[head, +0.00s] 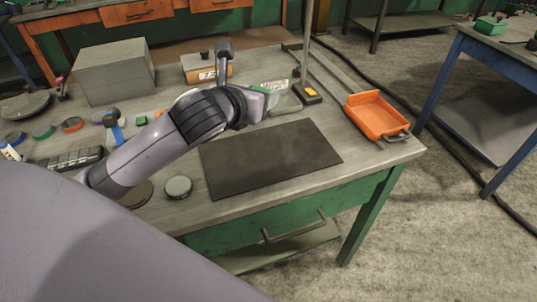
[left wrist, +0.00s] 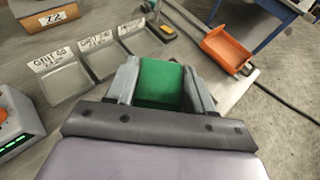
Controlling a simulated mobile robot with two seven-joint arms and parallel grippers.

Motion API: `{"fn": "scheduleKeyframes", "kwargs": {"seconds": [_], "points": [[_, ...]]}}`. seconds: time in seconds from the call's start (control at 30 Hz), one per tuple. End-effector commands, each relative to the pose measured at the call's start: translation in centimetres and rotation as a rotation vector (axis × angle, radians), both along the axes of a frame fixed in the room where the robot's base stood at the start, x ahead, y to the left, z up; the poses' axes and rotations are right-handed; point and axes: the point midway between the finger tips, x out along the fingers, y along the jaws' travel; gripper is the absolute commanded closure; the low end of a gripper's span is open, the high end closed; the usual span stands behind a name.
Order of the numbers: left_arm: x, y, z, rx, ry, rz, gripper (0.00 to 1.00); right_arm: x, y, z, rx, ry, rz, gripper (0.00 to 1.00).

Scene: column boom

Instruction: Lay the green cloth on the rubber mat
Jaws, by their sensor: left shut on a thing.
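The dark rubber mat (head: 290,155) lies flat and bare on the near right part of the workbench in the head view. My left gripper (head: 258,104) is above the bench by the mat's far edge, seen mostly from behind. In the left wrist view, the left gripper (left wrist: 163,88) is shut on the green cloth (left wrist: 160,80), which shows as a green patch between the two fingers. In the head view the arm hides most of the cloth. My right gripper is in neither view.
An orange tray (head: 376,114) sits at the bench's right end. A thin upright post (head: 305,50) stands behind the mat. Labelled grit trays (left wrist: 98,58) lie beside the gripper. A round tin (head: 178,187) is left of the mat; a grey box (head: 114,72) stands at back left.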

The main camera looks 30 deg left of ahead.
Motion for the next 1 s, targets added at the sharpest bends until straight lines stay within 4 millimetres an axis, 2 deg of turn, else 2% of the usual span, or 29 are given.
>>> {"fn": "scheduleKeyframes", "kwargs": {"seconds": [0.03, 0.2, 0.33, 0.47, 0.8, 0.9, 1.0], "points": [[0.5, 0.4, 1.2, 0.001, -0.008, 0.002, 0.77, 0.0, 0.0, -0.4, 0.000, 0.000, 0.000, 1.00], [1.0, 1.1, 3.6, 0.001, 0.000, 0.002, 0.77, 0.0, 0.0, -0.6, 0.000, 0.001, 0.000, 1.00], [1.0, 1.3, 3.5, -0.001, 0.007, 0.000, 0.77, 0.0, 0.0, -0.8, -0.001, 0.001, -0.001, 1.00], [1.0, 1.3, 1.1, -0.002, 0.014, 0.000, 0.77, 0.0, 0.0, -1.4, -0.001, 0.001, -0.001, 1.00], [1.0, 1.2, -7.8, -0.005, 0.012, 0.002, 0.77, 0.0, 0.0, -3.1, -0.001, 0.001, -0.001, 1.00], [1.0, 1.2, -9.9, -0.003, 0.010, 0.001, 0.77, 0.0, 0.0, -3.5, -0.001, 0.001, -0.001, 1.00], [1.0, 1.3, -11.1, -0.003, 0.007, 0.001, 0.77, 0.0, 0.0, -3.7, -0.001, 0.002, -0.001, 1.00]]}}
